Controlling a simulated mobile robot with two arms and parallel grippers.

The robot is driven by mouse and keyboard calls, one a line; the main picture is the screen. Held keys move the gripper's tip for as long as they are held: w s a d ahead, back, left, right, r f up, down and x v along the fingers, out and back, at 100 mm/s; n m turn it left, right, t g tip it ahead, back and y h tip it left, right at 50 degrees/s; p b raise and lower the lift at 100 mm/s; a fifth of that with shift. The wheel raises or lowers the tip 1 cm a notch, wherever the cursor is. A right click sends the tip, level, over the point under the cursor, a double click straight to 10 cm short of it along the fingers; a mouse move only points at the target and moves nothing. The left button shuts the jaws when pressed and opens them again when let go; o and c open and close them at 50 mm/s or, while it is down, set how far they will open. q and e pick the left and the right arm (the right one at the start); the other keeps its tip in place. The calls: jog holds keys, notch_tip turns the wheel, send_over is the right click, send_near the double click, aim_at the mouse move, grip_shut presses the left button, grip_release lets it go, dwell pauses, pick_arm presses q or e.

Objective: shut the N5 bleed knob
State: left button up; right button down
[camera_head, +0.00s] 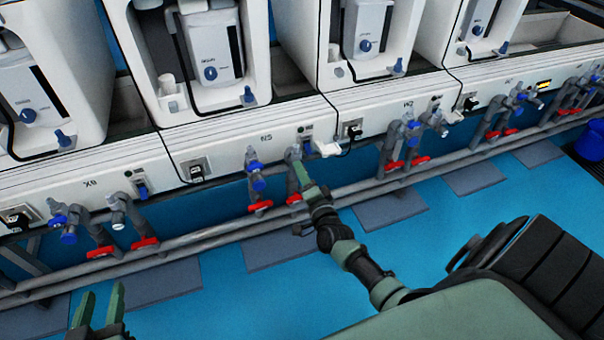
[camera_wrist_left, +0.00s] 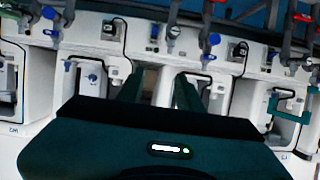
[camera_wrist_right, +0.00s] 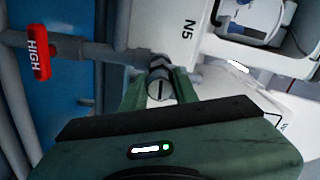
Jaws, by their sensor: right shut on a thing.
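The N5 bleed knob (camera_wrist_right: 160,89) is a small grey round knob with a dark line across its face. It sits on a grey pipe fitting beside the N5 label (camera_wrist_right: 188,29). My right gripper (camera_wrist_right: 159,84) is shut on the knob, one finger on each side. In the head view, my right gripper (camera_head: 301,168) reaches up to the N5 valves, and its fingers partly hide the knob. My left gripper (camera_head: 98,305) is open and empty at the lower left of the head view, away from the valves.
A blue valve (camera_head: 256,176) stands left of my right gripper. A red lever (camera_head: 260,205) hangs below it; a red lever marked HIGH (camera_wrist_right: 38,52) shows in the right wrist view. Grey pipes (camera_head: 230,225) run along the front. The blue floor (camera_head: 420,240) ahead is open.

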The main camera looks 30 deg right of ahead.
pick_arm(q)
jog(key=shift+w+d+r+t, duration=0.1)
jog(key=shift+w+r+t, duration=0.3)
jog(key=shift+r, duration=0.2)
pick_arm(e)
jog(key=shift+m, duration=0.6)
jog(key=c, duration=1.1)
grip_release()
pick_arm(q)
jog(key=shift+s+f, duration=0.1)
jog(key=shift+s, duration=0.05)
jog(key=s+a+f+g+y+p, duration=0.1)
jog(key=s+a+f+g, duration=0.1)
jog(key=s+f+g, duration=0.3)
notch_tip(320, 180, down, 2)
jog(key=shift+s+a+f+p, duration=0.15)
jog(key=shift+s+a+p, duration=0.1)
jog(key=shift+s+p, duration=0.15)
pick_arm(e)
jog(key=v, duration=0.8)
